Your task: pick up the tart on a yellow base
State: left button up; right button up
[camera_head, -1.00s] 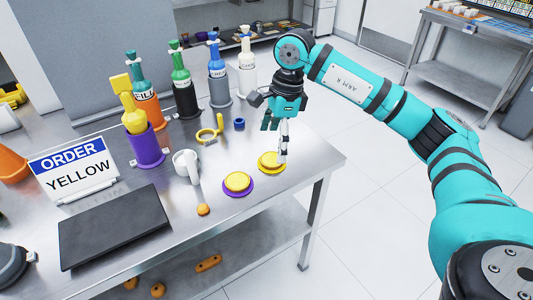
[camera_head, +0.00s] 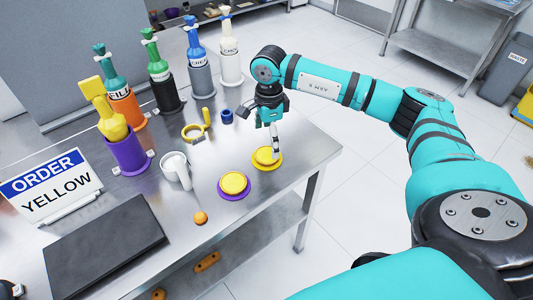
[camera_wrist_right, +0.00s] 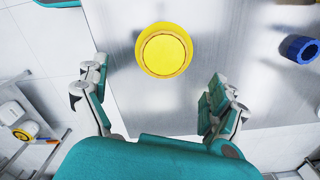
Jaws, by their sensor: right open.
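The tart on a yellow base (camera_head: 267,158) lies flat near the right end of the metal table. It also shows in the right wrist view (camera_wrist_right: 163,50), ahead of the fingers and roughly centred between them. My right gripper (camera_head: 275,146) is over this tart in the head view, pointing down. In the right wrist view my right gripper (camera_wrist_right: 157,78) has its fingers spread wide with nothing between them. A second tart, on a purple base (camera_head: 233,186), lies to the left and nearer.
An order sign (camera_head: 52,184) reads YELLOW. A white mug (camera_head: 176,170), a yellow ring with a handle (camera_head: 195,132), a blue ring (camera_head: 227,116) and a small orange ball (camera_head: 200,218) are on the table. Bottles in holders line the back. A dark slab (camera_head: 105,245) lies front left.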

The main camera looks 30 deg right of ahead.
aim_at(267, 154)
jog(key=shift+f, duration=0.95)
jog(key=f, duration=0.1)
jog(key=f+p, duration=0.2)
jog(key=shift+w+a+f, duration=0.15)
jog(key=shift+w+f, duration=0.15)
jog(key=shift+f, duration=0.55)
pick_arm(q)
jog(key=shift+w+d+r, duration=0.1)
jog(key=shift+w+r, duration=0.9)
jog(key=shift+r, duration=0.1)
pick_arm(e)
jog(key=c, duration=1.3)
